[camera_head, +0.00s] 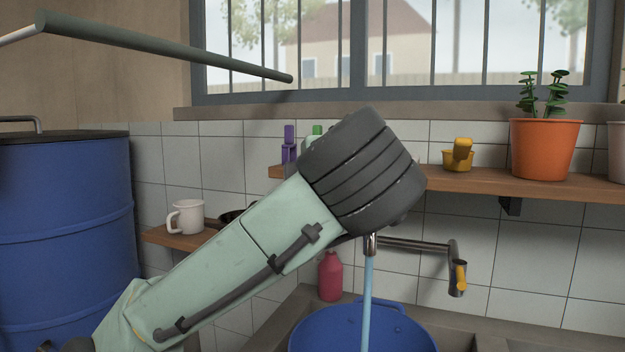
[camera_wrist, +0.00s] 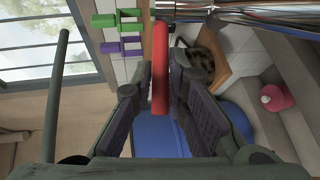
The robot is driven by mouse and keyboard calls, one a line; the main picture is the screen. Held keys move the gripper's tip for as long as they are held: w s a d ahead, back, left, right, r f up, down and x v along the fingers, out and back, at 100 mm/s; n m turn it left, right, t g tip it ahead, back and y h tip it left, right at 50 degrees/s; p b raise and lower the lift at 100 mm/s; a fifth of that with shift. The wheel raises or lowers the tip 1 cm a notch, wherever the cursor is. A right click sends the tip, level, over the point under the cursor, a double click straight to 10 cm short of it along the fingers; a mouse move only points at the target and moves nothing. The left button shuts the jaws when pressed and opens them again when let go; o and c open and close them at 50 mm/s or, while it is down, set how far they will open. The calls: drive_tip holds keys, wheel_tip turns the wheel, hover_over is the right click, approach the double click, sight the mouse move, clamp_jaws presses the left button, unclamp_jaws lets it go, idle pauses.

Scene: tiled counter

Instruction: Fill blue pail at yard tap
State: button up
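The blue pail (camera_head: 360,334) stands below the tap spout (camera_head: 371,245), its front cut off by the head view's lower edge. A pale blue water stream (camera_head: 367,290) falls from the spout towards the pail; the water level inside is not visible. A yellow handle (camera_head: 460,275) is at the right end of the tap pipe. My dark wrist and pale green arm hide my gripper in the head view. In the wrist view my gripper (camera_wrist: 161,75) has its fingers either side of a long red bar (camera_wrist: 160,80). Whether they touch it is unclear.
A wooden shelf (camera_head: 475,180) carries a yellow object (camera_head: 459,154) and an orange plant pot (camera_head: 545,148). A white mug (camera_head: 187,216) sits on a lower left shelf. A red bottle (camera_head: 330,278) stands behind the pail. A blue barrel (camera_head: 65,230) fills the left.

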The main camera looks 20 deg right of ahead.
drive_tip(key=o, duration=0.3)
drive_tip(key=shift+o, duration=0.2)
drive_tip(key=v, duration=1.2)
idle(6.3)
